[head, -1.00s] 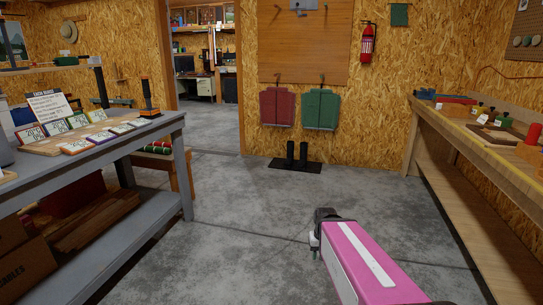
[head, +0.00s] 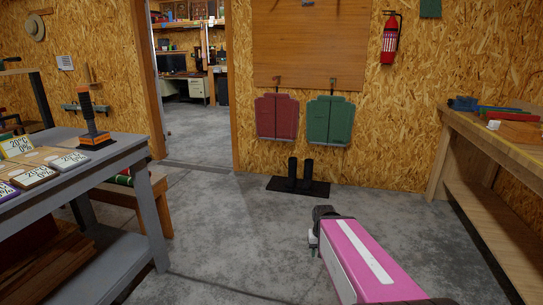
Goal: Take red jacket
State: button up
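The red jacket (head: 277,117) hangs on a hook on the chipboard wall ahead, below a brown wooden board. A green jacket (head: 332,120) hangs on its own hook just to its right. My gripper (head: 314,240) is at the end of my pink and white arm in the lower middle of the head view. It is well short of the jackets and touches nothing that I can see. Its fingers are small and dark here, and I cannot tell whether they are open.
Black boots on a dark mat (head: 314,188) stand on the floor below the jackets. A grey table (head: 130,159) is at the left, with a low wooden bench (head: 157,186) behind it. A plank bench (head: 487,130) lines the right. The concrete floor between is clear.

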aim_at(277, 114)
jog(key=i, duration=1.85)
